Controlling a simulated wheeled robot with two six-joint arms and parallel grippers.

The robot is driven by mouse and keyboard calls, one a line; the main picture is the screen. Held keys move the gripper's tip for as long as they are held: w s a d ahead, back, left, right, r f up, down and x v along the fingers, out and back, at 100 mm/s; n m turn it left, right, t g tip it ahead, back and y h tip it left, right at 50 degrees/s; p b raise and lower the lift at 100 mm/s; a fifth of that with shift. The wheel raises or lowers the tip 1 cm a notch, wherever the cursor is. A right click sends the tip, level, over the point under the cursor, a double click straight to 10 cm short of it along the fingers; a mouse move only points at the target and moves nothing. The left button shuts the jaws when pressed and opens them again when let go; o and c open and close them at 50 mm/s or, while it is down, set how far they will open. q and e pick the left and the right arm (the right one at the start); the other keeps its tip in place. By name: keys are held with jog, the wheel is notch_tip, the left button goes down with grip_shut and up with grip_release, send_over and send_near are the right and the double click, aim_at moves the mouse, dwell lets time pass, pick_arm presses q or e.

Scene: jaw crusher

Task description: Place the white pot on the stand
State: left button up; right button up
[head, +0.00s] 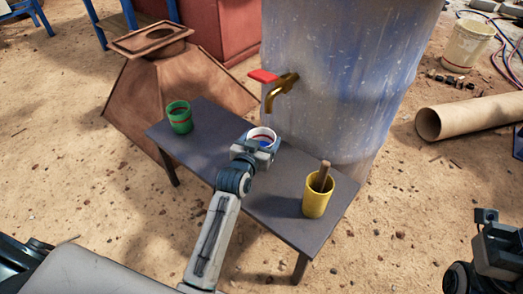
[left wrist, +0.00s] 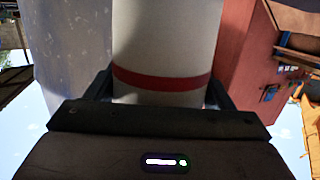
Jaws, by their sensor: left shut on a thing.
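The white pot (head: 262,134) is over the middle of the dark stand (head: 285,186), mostly behind my left gripper (head: 259,149) in the head view. In the left wrist view the white pot (left wrist: 165,40) stands between the two fingers and shows a red band. My left gripper is shut on the pot. Whether the pot's base touches the stand is hidden. My right gripper (head: 498,245) is at the lower right edge of the head view, away from the stand; its fingers are not clear.
A green cup (head: 180,118) stands at the stand's left end. A yellow cup (head: 316,200) with a wooden handle in it stands at the right end. A blue-grey barrel (head: 345,75) with a brass tap (head: 280,88) rises close behind. A cardboard tube (head: 470,115) lies at right.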

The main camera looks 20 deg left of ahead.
aim_at(266, 141)
pick_arm(q)
notch_tip(266, 141, down, 3)
jog(key=shift+f+b, duration=0.15)
jog(key=shift+b, duration=0.9)
jog(key=shift+f, duration=0.2)
jog(key=shift+r, duration=0.1)
jog(key=o, duration=1.1)
jog(key=shift+o, duration=0.4)
